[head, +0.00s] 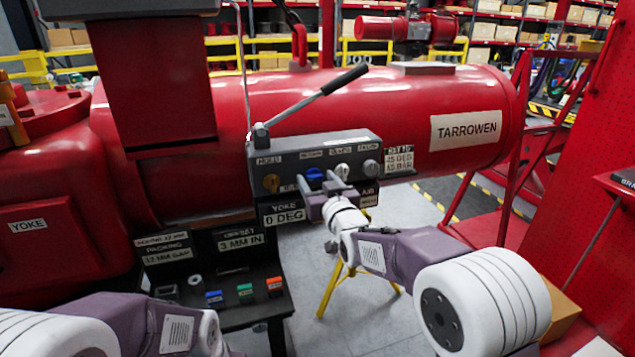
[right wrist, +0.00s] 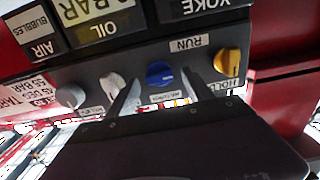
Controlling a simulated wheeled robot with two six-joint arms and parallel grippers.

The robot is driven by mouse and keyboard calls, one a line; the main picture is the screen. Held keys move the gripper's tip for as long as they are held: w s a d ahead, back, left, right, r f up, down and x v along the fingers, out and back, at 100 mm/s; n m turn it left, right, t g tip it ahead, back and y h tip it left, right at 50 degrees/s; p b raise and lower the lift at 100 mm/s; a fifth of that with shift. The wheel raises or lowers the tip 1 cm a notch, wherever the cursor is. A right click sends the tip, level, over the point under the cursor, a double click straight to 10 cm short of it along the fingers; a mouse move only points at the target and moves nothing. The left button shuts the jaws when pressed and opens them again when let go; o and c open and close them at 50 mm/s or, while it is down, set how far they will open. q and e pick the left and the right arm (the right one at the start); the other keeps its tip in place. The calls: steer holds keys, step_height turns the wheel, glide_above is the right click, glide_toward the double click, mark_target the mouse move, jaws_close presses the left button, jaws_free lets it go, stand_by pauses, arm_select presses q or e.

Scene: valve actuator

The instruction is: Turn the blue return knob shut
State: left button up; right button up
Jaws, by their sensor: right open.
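The blue return knob (head: 314,174) sits on the front of the grey control block (head: 318,153), second from the left in the row. It also shows in the right wrist view (right wrist: 159,74). My right gripper (head: 321,187) is open in front of the block. In the right wrist view its two fingers (right wrist: 157,93) lie one on each side of the blue knob, with visible gaps; I cannot tell how far they reach along it. My left arm shows at the lower left of the head view, but its gripper is out of the picture.
A yellow knob (head: 271,182), a white knob (head: 342,171) and a grey knob (head: 370,167) share the block. The white knob is close to one right finger. A lever (head: 310,102) rises above the block. A dark stand with coloured blocks (head: 245,292) is below left.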

jaws_close()
steer(key=m+b, duration=0.1)
steer(key=m, duration=0.3)
steer(key=shift+f, duration=0.1)
steer(key=m+b, duration=0.1)
steer(key=m, duration=0.3)
steer(key=shift+d+m, duration=0.1)
steer(key=shift+m, duration=0.2)
steer(key=m+b, duration=0.1)
steer(key=m, duration=0.3)
steer(key=shift+f, duration=0.1)
steer(key=shift+m+b, duration=0.4)
steer(key=shift+m, duration=1.8)
